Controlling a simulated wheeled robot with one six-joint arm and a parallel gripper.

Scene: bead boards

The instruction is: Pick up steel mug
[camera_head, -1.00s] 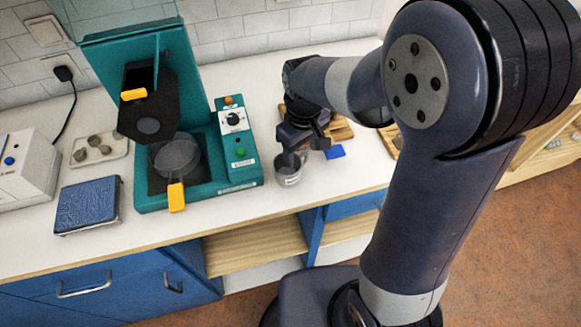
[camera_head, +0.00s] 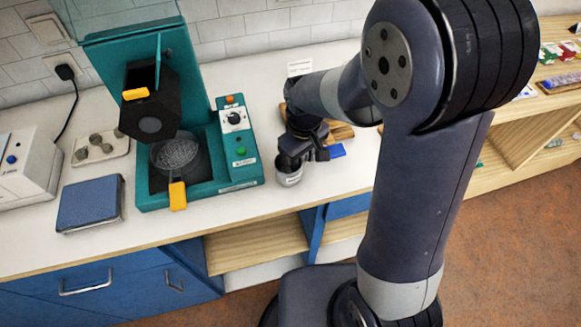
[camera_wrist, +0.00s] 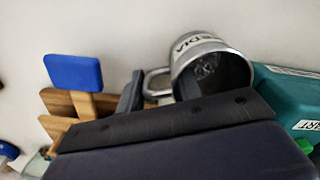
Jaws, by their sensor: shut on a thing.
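The steel mug (camera_head: 289,178) stands upright on the white counter, to the right of the teal machine. My gripper (camera_head: 291,158) is down at the mug and hides its upper part in the head view. In the wrist view the mug (camera_wrist: 205,45) shows its grey metal wall with lettering, its open mouth and its handle on the left. My gripper (camera_wrist: 160,90) is shut on the mug at its handle side, one dark finger left of the handle and the other near the rim. The exact contact is partly hidden.
The teal machine (camera_head: 228,183) with a round mesh basket (camera_head: 176,154) stands close left of the mug. A blue-ended wooden piece (camera_head: 336,150) and wooden boards (camera_head: 341,131) lie close right. The counter's front edge is near.

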